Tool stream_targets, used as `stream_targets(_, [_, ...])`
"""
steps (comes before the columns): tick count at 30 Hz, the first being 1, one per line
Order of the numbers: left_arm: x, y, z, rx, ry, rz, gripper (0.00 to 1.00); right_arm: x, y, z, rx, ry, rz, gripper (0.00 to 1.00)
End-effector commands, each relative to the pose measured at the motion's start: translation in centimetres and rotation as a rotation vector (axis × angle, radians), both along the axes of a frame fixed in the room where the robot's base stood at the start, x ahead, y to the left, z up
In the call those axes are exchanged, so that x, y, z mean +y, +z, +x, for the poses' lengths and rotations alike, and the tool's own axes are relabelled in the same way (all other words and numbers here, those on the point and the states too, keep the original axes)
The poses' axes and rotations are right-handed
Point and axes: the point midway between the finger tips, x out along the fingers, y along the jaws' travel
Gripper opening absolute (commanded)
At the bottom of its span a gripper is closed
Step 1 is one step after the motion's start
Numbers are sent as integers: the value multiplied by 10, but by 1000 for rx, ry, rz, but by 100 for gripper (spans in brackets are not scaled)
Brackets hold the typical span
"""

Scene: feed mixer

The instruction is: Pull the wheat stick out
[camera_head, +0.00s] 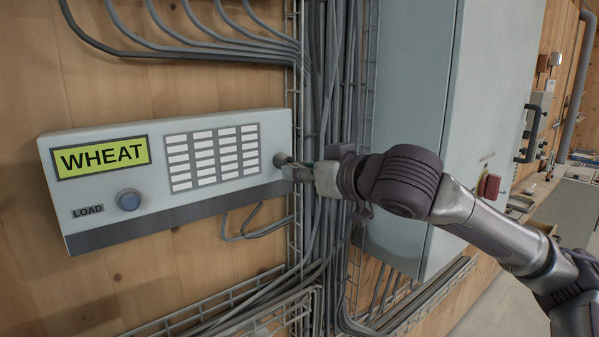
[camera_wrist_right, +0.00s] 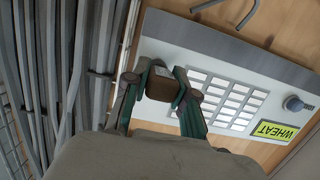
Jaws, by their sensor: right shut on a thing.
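The pale WHEAT panel (camera_head: 225,195) is fixed to the wooden wall, with a yellow-green WHEAT label and a blue LOAD button (camera_head: 129,200). The wheat stick (camera_head: 281,160) sits at the panel's right end. Only a small dark part of it shows there beside the fingers. My right gripper (camera_head: 298,172) reaches it from the right. In the right wrist view, the stick's brown blocky end (camera_wrist_right: 162,83) is between the two fingers of my right gripper (camera_wrist_right: 160,85), which is shut on it. How far the stick stands out of the panel is hard to tell. My left gripper is not in view.
Bundled grey cables (camera_head: 328,90) and a wire cable tray (camera_head: 240,305) run right beside and below the panel. A large grey cabinet (camera_head: 410,80) with a red switch (camera_head: 489,186) stands to the right, behind my right arm.

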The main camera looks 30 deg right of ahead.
Motion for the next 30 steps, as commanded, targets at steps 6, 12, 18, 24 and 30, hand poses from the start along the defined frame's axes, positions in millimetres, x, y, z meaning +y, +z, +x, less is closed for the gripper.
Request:
stream_targets(6, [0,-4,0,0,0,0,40,-1,-1,-7,1,0,0,0])
stream_targets(12, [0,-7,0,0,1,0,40,-1,-2,-13,1,-1,-1,0])
stream_targets(18, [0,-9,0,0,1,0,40,-1,-2,-17,1,0,0,0])
stream_targets(24, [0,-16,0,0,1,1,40,-2,-4,-28,1,-1,-1,0])
stream_targets(30, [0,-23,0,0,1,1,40,-3,-5,-40,1,-1,-2,0])
